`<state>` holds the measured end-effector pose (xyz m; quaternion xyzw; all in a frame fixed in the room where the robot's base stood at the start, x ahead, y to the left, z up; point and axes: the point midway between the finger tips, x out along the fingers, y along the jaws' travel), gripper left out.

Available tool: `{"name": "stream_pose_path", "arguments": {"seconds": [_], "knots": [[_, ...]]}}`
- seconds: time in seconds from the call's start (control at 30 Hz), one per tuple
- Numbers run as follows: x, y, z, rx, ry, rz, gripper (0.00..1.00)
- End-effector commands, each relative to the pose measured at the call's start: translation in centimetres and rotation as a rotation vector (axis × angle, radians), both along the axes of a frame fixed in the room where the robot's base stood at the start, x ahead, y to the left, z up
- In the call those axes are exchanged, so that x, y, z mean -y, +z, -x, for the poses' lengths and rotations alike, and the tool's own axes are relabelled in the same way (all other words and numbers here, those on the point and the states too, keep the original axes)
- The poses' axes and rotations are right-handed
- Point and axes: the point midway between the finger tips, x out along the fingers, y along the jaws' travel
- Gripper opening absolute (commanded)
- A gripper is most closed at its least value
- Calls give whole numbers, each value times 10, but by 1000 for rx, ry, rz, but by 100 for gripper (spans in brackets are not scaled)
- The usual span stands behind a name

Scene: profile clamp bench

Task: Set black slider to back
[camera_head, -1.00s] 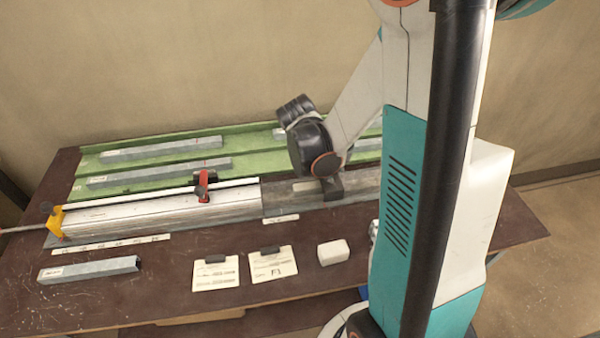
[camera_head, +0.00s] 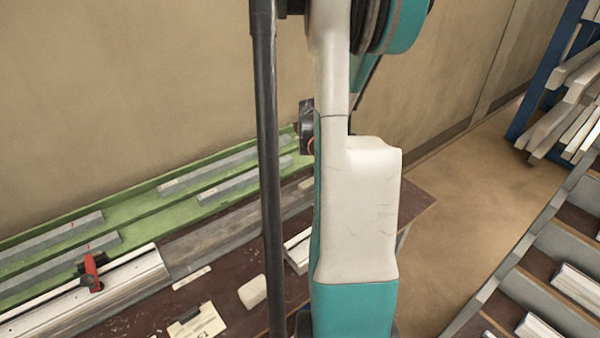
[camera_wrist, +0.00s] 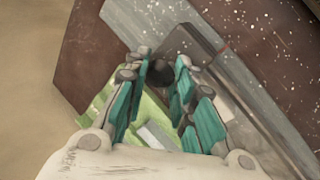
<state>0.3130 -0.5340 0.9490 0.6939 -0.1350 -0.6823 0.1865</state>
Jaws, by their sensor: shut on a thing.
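In the wrist view my gripper (camera_wrist: 163,62) points down at the bench, its two teal-padded fingers shut about a round black knob (camera_wrist: 159,76). The knob belongs to the black slider, whose dark flat block (camera_wrist: 196,45) sits across the grey rail (camera_wrist: 234,75). In the head view my arm hides the gripper and the slider. The grey bed of the rail (camera_head: 222,236) runs in behind my arm. At left a red clamp (camera_head: 93,272) stands on a silver profile (camera_head: 120,285).
Green trays (camera_head: 140,207) with several grey bars lie behind the rail, by the wall. Labelled cards (camera_head: 198,322) and a white block (camera_head: 252,291) lie in front. At right are stepped shelves (camera_head: 540,262) and a blue rack (camera_head: 540,95); the floor between is clear.

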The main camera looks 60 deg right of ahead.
Motion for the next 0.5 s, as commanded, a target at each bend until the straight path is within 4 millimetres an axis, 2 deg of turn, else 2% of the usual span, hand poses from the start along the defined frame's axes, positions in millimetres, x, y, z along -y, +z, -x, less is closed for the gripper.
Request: {"name": "stream_pose_path", "arguments": {"seconds": [0.03, 0.2, 0.3, 0.5], "knots": [[17, -1, 10, -2, -9, 0, 0], [59, 0, 27, -2, -7, 0, 0], [79, 0, 35, -2, -5, -1, 0], [103, 0, 44, -3, -4, -1, 0]]}}
